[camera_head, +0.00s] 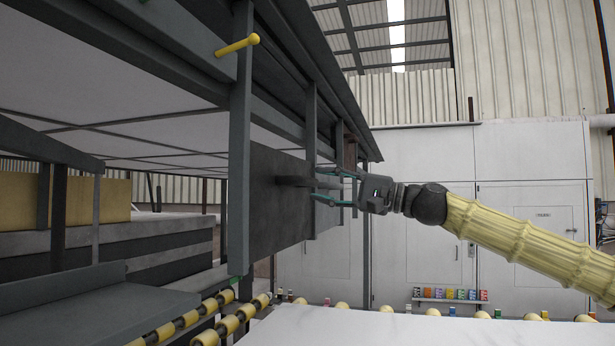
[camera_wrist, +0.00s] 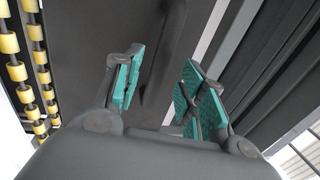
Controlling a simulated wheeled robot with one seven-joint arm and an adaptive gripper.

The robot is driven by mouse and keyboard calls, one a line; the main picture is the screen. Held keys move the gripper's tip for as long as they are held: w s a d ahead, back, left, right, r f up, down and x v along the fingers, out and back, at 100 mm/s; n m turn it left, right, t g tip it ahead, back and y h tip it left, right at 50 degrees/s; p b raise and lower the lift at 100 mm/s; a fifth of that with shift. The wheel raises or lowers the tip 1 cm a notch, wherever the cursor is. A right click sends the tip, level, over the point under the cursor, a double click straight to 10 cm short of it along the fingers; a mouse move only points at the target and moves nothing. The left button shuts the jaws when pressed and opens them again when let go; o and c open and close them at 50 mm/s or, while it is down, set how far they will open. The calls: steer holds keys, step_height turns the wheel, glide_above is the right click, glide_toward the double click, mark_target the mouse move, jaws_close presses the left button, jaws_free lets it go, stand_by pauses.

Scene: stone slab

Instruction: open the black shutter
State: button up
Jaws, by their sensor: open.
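The black shutter (camera_head: 275,222) is a dark flat panel standing upright in the grey frame, left of centre in the head view. A short dark handle (camera_head: 291,181) sticks out from its face toward my gripper. My gripper (camera_head: 320,184) is open with teal finger pads, level with the handle and just right of it. In the wrist view the shutter (camera_wrist: 95,30) fills the upper left. The handle (camera_wrist: 168,55) shows as a dark bar beyond and between the open fingertips (camera_wrist: 163,62). I cannot tell whether either finger touches it.
Grey frame posts (camera_head: 240,150) stand beside the shutter, and a yellow peg (camera_head: 238,46) juts out above. Yellow rollers (camera_head: 205,318) run below, and also show at the left of the wrist view (camera_wrist: 18,72). A white slab (camera_head: 400,328) lies in front. White cabinets (camera_head: 510,230) stand behind.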

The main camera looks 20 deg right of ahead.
mark_target(312, 183)
steer(key=shift+p+x, duration=0.75)
steer(key=shift+x, duration=1.55)
jaws_close()
